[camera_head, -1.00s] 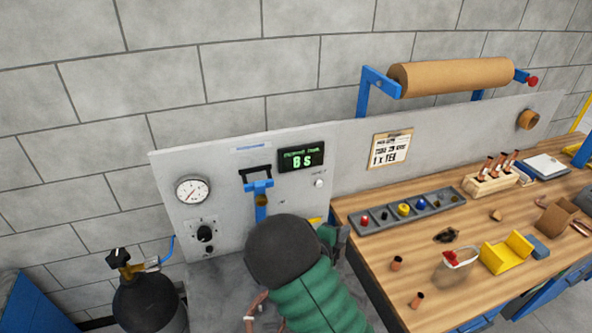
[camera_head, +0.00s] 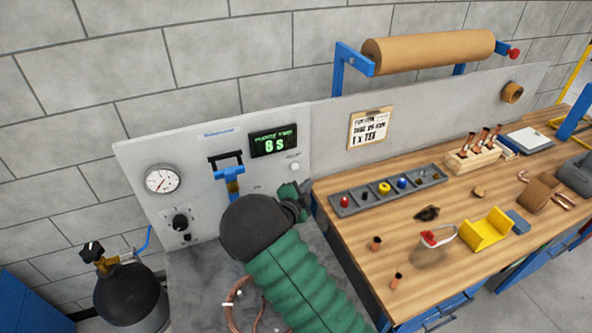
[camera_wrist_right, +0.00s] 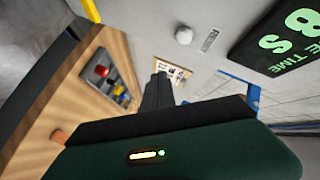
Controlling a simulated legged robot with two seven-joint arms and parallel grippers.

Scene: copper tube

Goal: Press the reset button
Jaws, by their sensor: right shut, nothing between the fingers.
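The small white round button (camera_head: 295,167) sits on the grey panel, just below the green-lit display (camera_head: 273,141). In the right wrist view the button (camera_wrist_right: 183,36) is at the upper middle, beside a small label (camera_wrist_right: 209,40). My right gripper (camera_head: 297,209) is below the button in the head view, partly hidden behind my own dark wrist and green sleeve. In the right wrist view its dark fingers (camera_wrist_right: 157,84) are shut and empty, apart from the button. My left gripper is in neither view.
A gauge (camera_head: 163,180), a black knob (camera_head: 181,222) and a blue lever (camera_head: 229,175) are on the panel's left. A gas cylinder (camera_head: 130,293) stands at lower left. The wooden bench (camera_head: 350,235) on the right holds a parts tray (camera_head: 345,213) and several loose items.

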